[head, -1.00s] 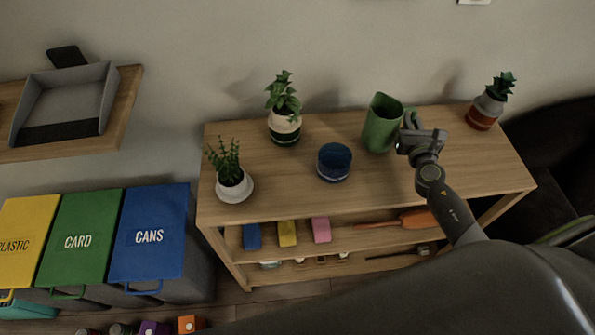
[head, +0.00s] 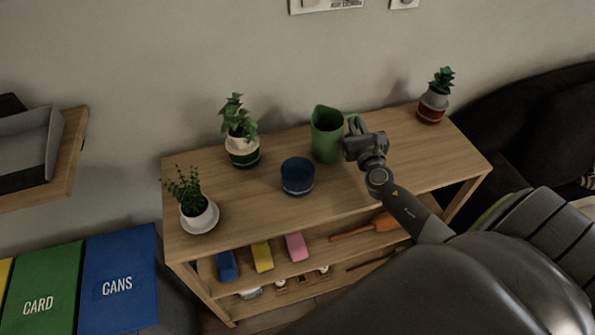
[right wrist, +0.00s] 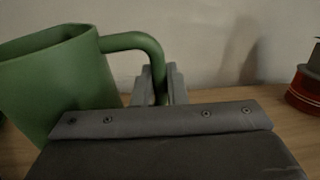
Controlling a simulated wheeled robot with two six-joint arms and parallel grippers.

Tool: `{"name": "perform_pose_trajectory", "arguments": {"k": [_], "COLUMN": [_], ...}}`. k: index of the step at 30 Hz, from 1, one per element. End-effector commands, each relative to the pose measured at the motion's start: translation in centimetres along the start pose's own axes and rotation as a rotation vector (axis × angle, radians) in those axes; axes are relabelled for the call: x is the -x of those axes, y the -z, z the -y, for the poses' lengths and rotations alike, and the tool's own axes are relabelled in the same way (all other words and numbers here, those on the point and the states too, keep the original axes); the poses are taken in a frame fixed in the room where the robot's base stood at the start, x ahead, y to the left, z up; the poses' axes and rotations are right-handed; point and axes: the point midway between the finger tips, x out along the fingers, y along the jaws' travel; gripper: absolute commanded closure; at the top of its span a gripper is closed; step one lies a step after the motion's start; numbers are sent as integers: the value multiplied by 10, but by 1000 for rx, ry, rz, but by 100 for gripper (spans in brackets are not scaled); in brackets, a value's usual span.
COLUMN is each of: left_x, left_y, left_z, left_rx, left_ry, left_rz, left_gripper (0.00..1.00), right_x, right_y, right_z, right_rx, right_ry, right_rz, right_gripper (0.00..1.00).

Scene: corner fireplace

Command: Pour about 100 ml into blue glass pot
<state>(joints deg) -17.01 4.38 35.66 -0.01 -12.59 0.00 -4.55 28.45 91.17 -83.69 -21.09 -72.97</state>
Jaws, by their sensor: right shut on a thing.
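The blue glass pot (head: 298,177) stands upright on the wooden shelf top, left of the green jug (head: 326,136). It has a dark blue body, and its contents cannot be made out. The jug looks upright at the back of the shelf top; whether it touches the wood is unclear. My right gripper (head: 354,127) is at the jug's right side, shut on its handle. In the right wrist view the jug (right wrist: 60,85) is on the left, with its curved handle (right wrist: 140,41) running down between the fingers (right wrist: 160,85). My left gripper is out of view.
Potted plants stand at the left front (head: 197,213), the back left (head: 242,150) and the far right (head: 433,105) of the shelf top (head: 245,205). Colored blocks and an orange tool lie on the shelf below. Bare wood surrounds the blue pot.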

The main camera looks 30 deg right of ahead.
Motion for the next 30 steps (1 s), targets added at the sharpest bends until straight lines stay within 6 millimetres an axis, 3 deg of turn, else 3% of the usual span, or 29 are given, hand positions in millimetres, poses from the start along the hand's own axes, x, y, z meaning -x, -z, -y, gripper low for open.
{"name": "perform_pose_trajectory", "arguments": {"k": [30], "left_x": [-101], "left_y": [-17], "left_z": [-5], "left_rx": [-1], "left_ry": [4], "left_rz": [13], "left_gripper": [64], "right_x": [33], "right_y": [-51], "right_z": [-38], "right_rx": [495], "right_ry": [1], "right_rz": [440], "right_gripper": [100]}}
